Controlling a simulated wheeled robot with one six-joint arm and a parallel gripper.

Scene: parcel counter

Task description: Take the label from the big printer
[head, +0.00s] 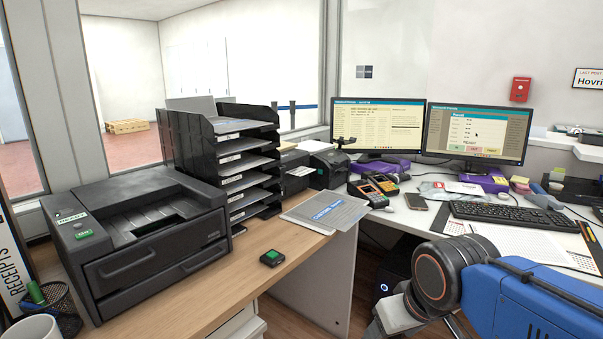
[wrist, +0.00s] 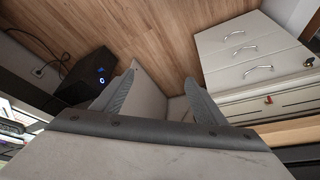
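The big printer (head: 140,240) is a dark grey machine on the wooden counter at the left in the head view. Its small display reads READY, and a green button sits below it. The recessed tray on its top (head: 150,218) looks dark and empty, and I see no label on it. My gripper (wrist: 160,76) is open in the wrist view, its two grey fingers apart with nothing held between them. It points down toward the floor beside a pale panel, away from the printer. In the head view my blue arm is at the lower right; the fingers are not clear there.
A black paper rack (head: 225,160) stands behind the printer. A smaller black printer (head: 327,166), card terminals (head: 368,193) and a customs folder (head: 327,211) are to the right. Drawers (wrist: 250,55) and a computer tower (wrist: 85,77) stand below.

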